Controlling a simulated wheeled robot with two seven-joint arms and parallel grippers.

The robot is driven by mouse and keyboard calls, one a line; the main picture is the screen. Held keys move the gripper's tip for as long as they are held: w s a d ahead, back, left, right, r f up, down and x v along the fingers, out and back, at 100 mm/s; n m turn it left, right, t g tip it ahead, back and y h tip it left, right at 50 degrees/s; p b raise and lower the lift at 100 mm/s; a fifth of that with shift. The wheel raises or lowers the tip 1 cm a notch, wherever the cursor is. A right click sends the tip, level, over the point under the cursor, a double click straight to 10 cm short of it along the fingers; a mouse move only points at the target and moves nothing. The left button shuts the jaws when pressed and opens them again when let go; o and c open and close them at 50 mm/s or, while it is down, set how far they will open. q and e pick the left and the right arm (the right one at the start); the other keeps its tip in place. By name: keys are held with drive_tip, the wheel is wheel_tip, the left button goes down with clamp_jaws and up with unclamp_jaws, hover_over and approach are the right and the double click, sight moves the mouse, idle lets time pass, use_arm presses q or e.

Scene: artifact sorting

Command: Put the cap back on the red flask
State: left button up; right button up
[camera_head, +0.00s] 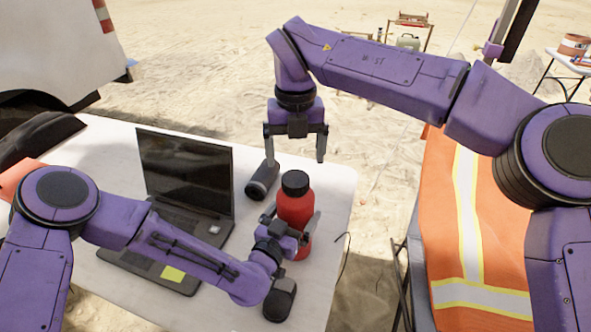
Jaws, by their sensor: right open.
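The red flask (295,210) stands upright near the right side of the white table. A black cap (295,183) sits on its top; whether it is screwed tight cannot be seen. My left gripper (291,217) has its fingers on both sides of the flask's body and appears shut on it. It hides part of the flask's lower front. My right gripper (295,160) points down above and just behind the cap, its fingers wide apart, with nothing between them.
A dark cylinder (262,181) lies behind the flask to its left. An open laptop (185,180) with a yellow note is on the left. A black mouse (280,300) is near the front. The white table (335,185) has bare space right of the flask. An orange vest (450,230) is at right.

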wheel_tip(320, 180, up, 6)
drive_tip(key=shift+f, duration=0.2)
use_arm(q)
drive_tip(key=o, duration=1.7)
drive_tip(key=shift+c, duration=0.2)
drive_tip(key=shift+s, duration=0.1)
use_arm(e)
drive_tip(key=shift+f, duration=0.1)
wheel_tip(320, 180, down, 3)
drive_tip(key=b, duration=0.3)
use_arm(q)
drive_tip(key=v, duration=1)
drive_tip(key=shift+s, duration=0.15)
drive_tip(key=shift+a, duration=0.1)
